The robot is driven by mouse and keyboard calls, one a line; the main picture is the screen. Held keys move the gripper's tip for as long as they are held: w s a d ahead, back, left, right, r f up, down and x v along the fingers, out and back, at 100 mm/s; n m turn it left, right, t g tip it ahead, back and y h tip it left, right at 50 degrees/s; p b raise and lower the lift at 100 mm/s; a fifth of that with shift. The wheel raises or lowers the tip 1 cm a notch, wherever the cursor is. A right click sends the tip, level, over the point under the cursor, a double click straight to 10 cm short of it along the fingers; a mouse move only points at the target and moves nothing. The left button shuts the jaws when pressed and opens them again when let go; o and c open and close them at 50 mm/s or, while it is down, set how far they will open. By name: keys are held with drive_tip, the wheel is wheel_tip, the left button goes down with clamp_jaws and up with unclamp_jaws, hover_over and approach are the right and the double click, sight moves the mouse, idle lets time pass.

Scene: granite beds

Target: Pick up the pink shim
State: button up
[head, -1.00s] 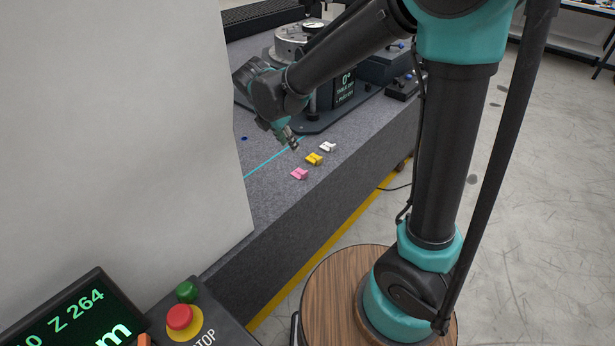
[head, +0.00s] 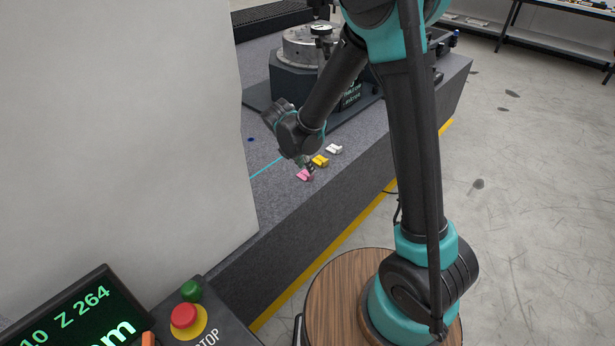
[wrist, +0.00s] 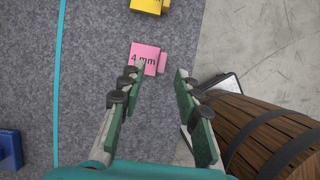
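The pink shim (head: 304,176) lies on the grey granite bed near its front edge. In the wrist view the pink shim (wrist: 146,58) is marked "4 mm" and lies just beyond my fingertips. My gripper (head: 309,168) is at the pink shim in the head view and partly covers it. In the wrist view my gripper (wrist: 158,73) is open, with nothing between its fingers. The shim lines up nearer the left finger than the right one. I cannot tell how high the fingertips are above the bed.
A yellow shim (head: 320,161) and a white shim (head: 334,149) lie behind the pink one. A blue block (wrist: 10,150) shows at left in the wrist view. A round-topped fixture (head: 305,45) stands farther back. A large pale panel (head: 120,120) blocks the left side.

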sight(306, 174)
drive_tip(key=shift+x, duration=2.35)
drive_tip(key=shift+d+r, duration=0.1)
drive_tip(key=shift+d, duration=0.05)
drive_tip(key=shift+c, duration=0.3)
clamp_jaws()
